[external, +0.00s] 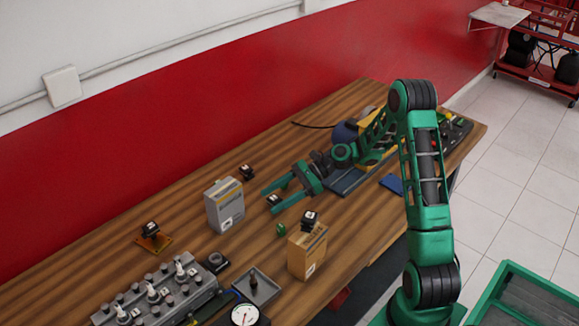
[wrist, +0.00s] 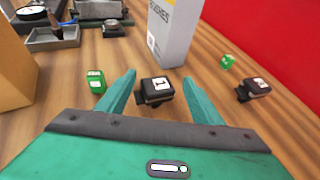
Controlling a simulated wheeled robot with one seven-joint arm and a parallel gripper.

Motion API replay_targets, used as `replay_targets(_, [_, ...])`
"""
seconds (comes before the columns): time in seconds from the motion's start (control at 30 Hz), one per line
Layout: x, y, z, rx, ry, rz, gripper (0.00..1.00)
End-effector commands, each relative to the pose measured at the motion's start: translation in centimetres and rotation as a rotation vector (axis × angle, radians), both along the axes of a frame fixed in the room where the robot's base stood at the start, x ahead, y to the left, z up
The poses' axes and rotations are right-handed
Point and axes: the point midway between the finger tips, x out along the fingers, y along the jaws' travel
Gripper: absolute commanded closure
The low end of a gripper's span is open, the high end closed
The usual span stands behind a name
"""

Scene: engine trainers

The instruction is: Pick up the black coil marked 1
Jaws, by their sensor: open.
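The black coil marked 1 (wrist: 157,88) lies on the wooden table, its white label facing up. In the wrist view it sits between the two green fingers of my gripper (wrist: 159,77), with a gap visible on both sides. My gripper (external: 268,201) is open and low over the table in the external view. There the coil (external: 274,198) shows as a small dark block with a white label between the fingers, partly hidden. Whether the fingers touch the table cannot be told.
Another coil (wrist: 254,88) lies to the right. An engine block (external: 155,295) and grey tray (external: 257,287) are farther off.

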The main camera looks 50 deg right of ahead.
Motion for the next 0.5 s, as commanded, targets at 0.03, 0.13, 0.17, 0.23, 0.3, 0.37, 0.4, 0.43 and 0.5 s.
replay_targets(0.03, [0.2, 0.5, -0.2, 0.000, 0.001, 0.003, 0.40])
replay_targets(0.13, [0.5, 1.5, -0.6, 0.001, 0.001, 0.004, 0.40])
replay_targets(0.17, [0.7, 1.9, -0.8, 0.001, 0.001, 0.003, 0.40])
replay_targets(0.23, [1.0, 2.6, -1.1, 0.002, 0.001, 0.004, 0.40])
replay_targets(0.3, [1.3, 3.1, -1.4, 0.001, 0.002, 0.002, 0.40])
replay_targets(0.37, [1.5, 3.5, -1.5, 0.000, 0.001, 0.002, 0.40])
replay_targets(0.4, [1.5, 3.5, -1.6, 0.000, 0.001, 0.002, 0.40])
replay_targets(0.43, [1.5, 3.6, -1.6, 0.000, 0.001, 0.002, 0.40])
replay_targets(0.5, [1.5, 3.6, -1.6, 0.000, 0.000, 0.001, 0.40])
